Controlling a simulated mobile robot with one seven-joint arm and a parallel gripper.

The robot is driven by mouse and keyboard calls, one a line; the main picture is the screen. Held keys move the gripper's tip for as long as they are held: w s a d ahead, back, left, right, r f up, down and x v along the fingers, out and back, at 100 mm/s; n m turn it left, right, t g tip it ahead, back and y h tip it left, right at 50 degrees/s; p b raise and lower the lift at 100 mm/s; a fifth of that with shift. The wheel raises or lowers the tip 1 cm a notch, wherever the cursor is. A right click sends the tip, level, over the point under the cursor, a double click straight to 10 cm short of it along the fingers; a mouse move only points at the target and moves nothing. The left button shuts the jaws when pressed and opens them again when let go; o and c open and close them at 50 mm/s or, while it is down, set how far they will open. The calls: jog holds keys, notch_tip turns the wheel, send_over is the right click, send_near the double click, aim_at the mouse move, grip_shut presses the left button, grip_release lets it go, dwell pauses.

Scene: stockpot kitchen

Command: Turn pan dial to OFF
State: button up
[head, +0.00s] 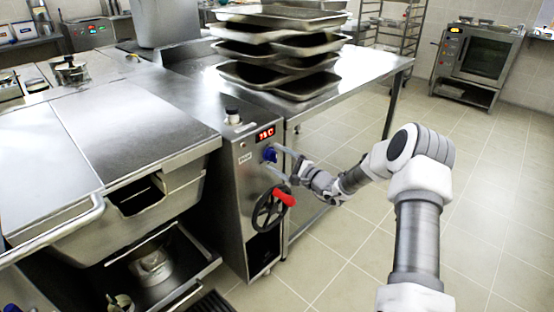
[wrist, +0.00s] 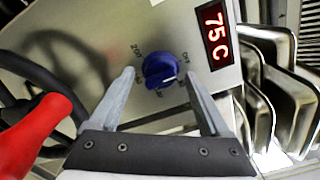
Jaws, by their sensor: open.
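The blue pan dial (head: 269,155) is on the steel front panel of the pan unit, below a red display. In the wrist view the dial (wrist: 161,70) has a pale pointer mark toward its lower right and small printed labels around it, too small to read surely. My gripper (head: 284,163) is in front of the dial. In the wrist view my gripper (wrist: 161,76) is open, with one finger to the left and one to the right of the dial. A gap shows on both sides; I see no contact.
A black handwheel (head: 265,212) with a red handle (head: 284,197) sits just below the dial; the red handle (wrist: 35,135) is close to my gripper. Stacked trays (head: 280,70) stand on the steel table to the right. The tiled floor (head: 340,265) is clear.

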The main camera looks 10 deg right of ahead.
jog(key=p+v, duration=0.3)
jog(key=v, duration=1.4)
jog(key=shift+r, duration=0.1)
